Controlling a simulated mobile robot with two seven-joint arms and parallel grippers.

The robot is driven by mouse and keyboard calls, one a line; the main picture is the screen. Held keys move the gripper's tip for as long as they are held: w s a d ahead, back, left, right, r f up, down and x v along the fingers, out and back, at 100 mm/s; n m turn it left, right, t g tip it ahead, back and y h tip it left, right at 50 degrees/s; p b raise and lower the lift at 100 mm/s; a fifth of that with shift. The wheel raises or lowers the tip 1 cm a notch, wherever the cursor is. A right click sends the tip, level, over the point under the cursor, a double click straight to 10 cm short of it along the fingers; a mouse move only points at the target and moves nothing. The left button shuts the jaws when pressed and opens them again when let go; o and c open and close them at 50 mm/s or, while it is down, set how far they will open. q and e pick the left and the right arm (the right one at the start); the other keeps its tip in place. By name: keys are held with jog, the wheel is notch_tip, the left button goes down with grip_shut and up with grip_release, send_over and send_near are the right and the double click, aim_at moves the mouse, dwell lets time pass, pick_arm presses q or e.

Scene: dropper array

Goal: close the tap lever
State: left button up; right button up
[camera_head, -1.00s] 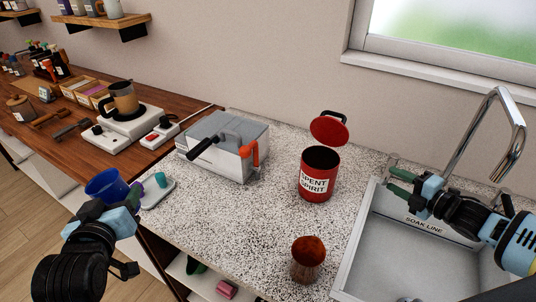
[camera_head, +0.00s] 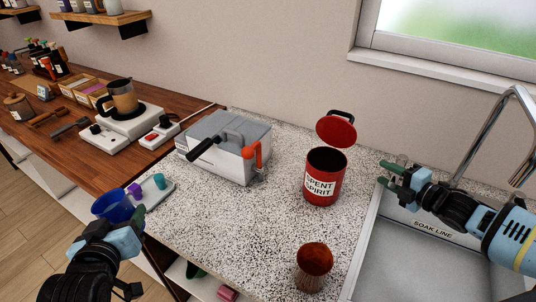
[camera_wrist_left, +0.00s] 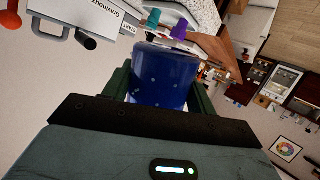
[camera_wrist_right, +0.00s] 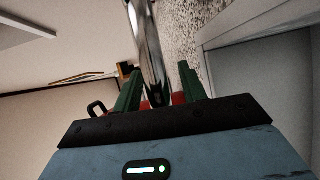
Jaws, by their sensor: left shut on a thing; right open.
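The chrome tap (camera_head: 518,110) arches over the sink at the right; its lower part is behind my right gripper. I cannot make out its lever in the head view. My right gripper (camera_head: 386,173) is open and empty beside the tap, above the back left corner of the sink. In the right wrist view a chrome bar of the tap (camera_wrist_right: 148,50) shows between the open fingers (camera_wrist_right: 158,85), apparently beyond them. My left gripper (camera_head: 118,218) is shut on a blue cup (camera_head: 110,205), which also fills the middle of the left wrist view (camera_wrist_left: 160,78).
A red "SPENT SPIRIT" canister (camera_head: 324,178) with its lid up stands left of the sink (camera_head: 360,240). A brown ribbed vessel (camera_head: 313,270) is in front. A grey machine (camera_head: 228,150) with an orange lever (camera_head: 258,152) stands behind. A purple piece (camera_head: 134,189) and a teal piece (camera_head: 159,181) are near the cup.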

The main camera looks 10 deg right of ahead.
pick_arm(q)
jog(key=shift+r, duration=0.1)
pick_arm(e)
grip_shut()
jog(key=shift+s+d+f+n+g+y+b, duration=0.3)
jog(key=shift+s+n+g+y+b, duration=0.15)
jog(key=shift+y+b, duration=0.55)
jog(key=shift+r, duration=0.35)
grip_release()
jog(key=shift+w, duration=0.1)
pick_arm(q)
jog(key=shift+g, duration=0.4)
jog(key=f, duration=0.6)
jog(key=shift+s, duration=0.2)
